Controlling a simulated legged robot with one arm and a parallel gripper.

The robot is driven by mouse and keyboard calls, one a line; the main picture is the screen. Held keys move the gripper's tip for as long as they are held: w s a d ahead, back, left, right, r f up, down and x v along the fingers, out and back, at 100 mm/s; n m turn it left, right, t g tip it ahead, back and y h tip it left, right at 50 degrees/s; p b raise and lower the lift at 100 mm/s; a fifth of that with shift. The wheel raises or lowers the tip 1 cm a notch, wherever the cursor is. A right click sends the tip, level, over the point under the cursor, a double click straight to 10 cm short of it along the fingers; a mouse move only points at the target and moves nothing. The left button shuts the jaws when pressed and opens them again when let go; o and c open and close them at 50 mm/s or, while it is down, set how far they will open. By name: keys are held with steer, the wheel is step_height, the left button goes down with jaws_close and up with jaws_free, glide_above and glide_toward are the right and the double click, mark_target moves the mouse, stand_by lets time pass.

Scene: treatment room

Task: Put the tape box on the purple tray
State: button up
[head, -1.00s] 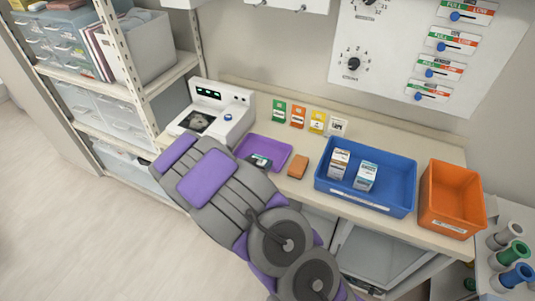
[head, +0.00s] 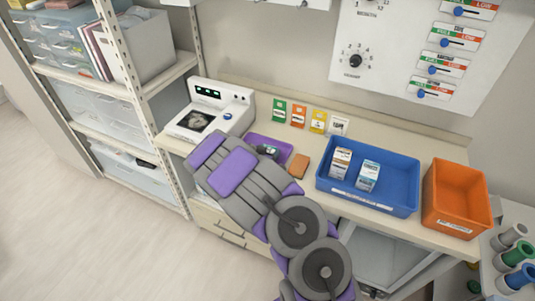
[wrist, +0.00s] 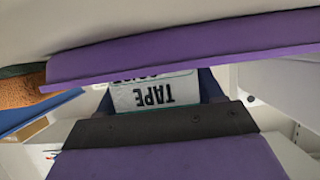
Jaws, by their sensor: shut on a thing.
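The tape box (wrist: 152,93) is white with a dark TAPE label, upside down in the wrist view. My gripper (wrist: 160,125) is shut on it. The purple tray (head: 284,148) lies on the counter right of the white monitor device, partly covered by my arm in the head view. Its purple rim (wrist: 190,45) crosses the wrist view close to the box; I cannot tell whether they touch. A small dark shape (head: 268,150) shows over the tray in the head view, too small to identify surely. My arm hides most of the gripper there.
A brown block (head: 299,166) lies just right of the tray. Farther right stand a blue bin (head: 400,190) holding two small boxes and an orange bin (head: 455,215). Several small colored packets (head: 298,116) stand behind the tray. The white device (head: 212,112) is at the left.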

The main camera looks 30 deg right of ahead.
steer(key=o, duration=1.1)
steer(key=shift+d, duration=0.1)
